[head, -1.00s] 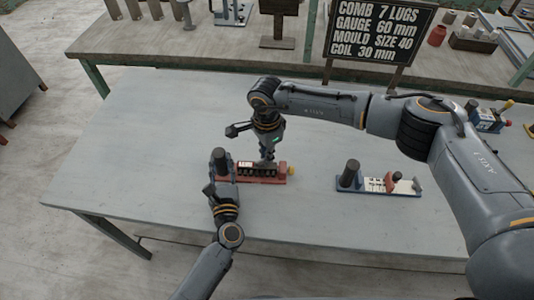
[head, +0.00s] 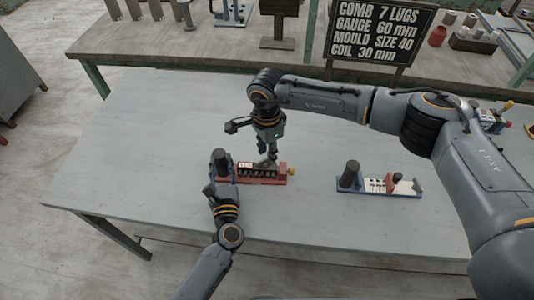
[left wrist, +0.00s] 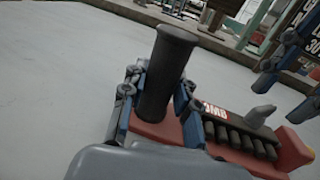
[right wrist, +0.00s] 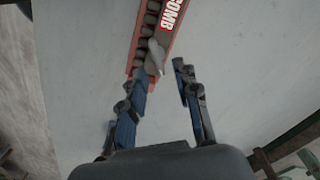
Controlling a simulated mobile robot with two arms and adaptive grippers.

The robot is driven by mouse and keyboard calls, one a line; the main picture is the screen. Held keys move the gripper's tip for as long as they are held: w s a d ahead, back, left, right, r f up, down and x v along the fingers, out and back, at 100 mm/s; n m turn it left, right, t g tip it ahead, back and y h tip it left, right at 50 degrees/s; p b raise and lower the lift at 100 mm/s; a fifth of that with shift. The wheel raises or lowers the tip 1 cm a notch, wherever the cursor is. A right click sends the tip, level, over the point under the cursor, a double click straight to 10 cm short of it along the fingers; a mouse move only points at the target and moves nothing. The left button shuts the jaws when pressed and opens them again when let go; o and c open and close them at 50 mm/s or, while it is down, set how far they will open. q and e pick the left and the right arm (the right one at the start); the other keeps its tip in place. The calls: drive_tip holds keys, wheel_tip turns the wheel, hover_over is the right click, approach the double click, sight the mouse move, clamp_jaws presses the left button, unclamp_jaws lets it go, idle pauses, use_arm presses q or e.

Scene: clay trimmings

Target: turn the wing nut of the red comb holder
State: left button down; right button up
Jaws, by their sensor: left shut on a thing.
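The red comb holder (head: 270,180) lies on the grey table, with a dark upright handle at its left end and a row of dark slots. My left gripper (left wrist: 157,100) is shut around the dark handle (left wrist: 168,62). The grey wing nut (left wrist: 259,114) stands above the slots in the left wrist view. In the right wrist view the wing nut (right wrist: 155,58) is close to the left finger's tip. My right gripper (right wrist: 164,68) is open, its fingers apart at the holder's edge. Whether a finger touches the nut I cannot tell.
A blue holder (head: 378,191) with a white face and dark handle stands to the right on the table. A yellow knob (head: 292,171) is at the red holder's right end. A dark sign (head: 380,32) stands behind. The table's left part is clear.

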wheel_tip(320, 180, up, 10)
idle(0.3)
drive_tip(key=shift+r, duration=0.1)
use_arm(q)
drive_tip(key=c, duration=0.9)
unclamp_jaws()
drive_tip(key=shift+c, duration=0.2)
